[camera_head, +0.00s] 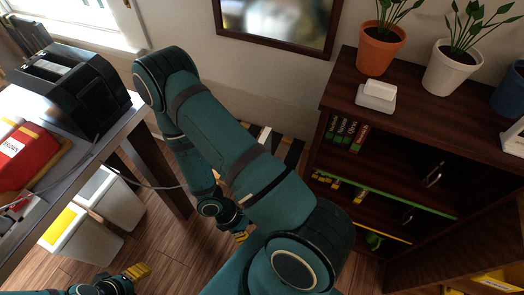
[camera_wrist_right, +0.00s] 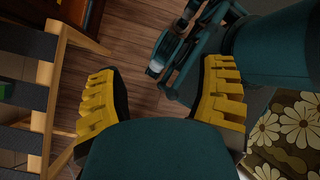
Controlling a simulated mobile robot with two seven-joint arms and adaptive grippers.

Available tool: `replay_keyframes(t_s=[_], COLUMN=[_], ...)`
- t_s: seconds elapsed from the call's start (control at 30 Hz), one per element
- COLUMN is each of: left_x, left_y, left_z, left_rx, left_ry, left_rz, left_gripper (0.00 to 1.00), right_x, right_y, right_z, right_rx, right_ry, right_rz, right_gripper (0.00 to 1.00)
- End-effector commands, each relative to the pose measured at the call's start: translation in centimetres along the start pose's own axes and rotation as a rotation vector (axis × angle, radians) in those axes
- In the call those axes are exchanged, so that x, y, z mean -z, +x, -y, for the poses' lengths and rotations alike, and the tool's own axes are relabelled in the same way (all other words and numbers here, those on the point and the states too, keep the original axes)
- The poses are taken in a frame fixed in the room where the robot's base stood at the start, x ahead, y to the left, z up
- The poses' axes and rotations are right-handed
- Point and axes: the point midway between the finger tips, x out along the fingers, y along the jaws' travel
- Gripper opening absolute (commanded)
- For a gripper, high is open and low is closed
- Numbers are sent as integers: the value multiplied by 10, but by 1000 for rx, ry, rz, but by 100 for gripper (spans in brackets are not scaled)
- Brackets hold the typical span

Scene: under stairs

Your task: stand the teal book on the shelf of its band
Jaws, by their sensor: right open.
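I cannot make out the teal book in either view. A dark wooden bookcase (camera_head: 345,90) stands at the right in the head view. One of its shelf edges has a green band (camera_head: 410,202) and a lower one a yellow band (camera_head: 378,231). My right gripper (camera_head: 240,237) is low over the floor, left of the bookcase.
Several upright books (camera_head: 345,132) stand on the upper shelf. Potted plants and a white object (camera_head: 377,96) stand on the bookcase top. A desk (camera_head: 95,150) with a black machine (camera_head: 75,85) is at the left, with white bins (camera_head: 110,200) below. Flowered fabric (camera_wrist_right: 290,135) shows in the wrist view.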

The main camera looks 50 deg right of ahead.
Motion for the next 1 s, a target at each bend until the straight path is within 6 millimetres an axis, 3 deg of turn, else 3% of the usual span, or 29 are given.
replay_keyframes(t_s=[0.1, 0.2, 0.4, 0.5, 0.63, 0.77, 1.0], left_x=[1, 2, 3, 3, 3, 3, 0], left_y=[-10, -16, -25, -27, -28, -26, -21], left_z=[-4, -6, -9, -10, -10, -10, -8], left_rx=[0, 0, 1, 1, 1, 1, 0], left_ry=[-1, -2, -4, -4, -5, -4, -3], left_rz=[-1, -1, -2, -2, -2, -2, 4], left_gripper=[55, 55, 55, 55, 55, 55, 55], right_x=[-38, -57, -60, -52, -44, -46, -56], right_y=[1, -11, -59, -80, -93, -91, -76], right_z=[-48, -96, -175, -196, -209, -222, -263], right_rx=[-204, -409, -816, -958, -1053, -1068, -1065], right_ry=[-156, -279, -474, -535, -573, -578, -577], right_rz=[226, 397, 629, 683, 710, 715, 714], right_gripper=[69, 69, 69, 69, 69, 69, 69])
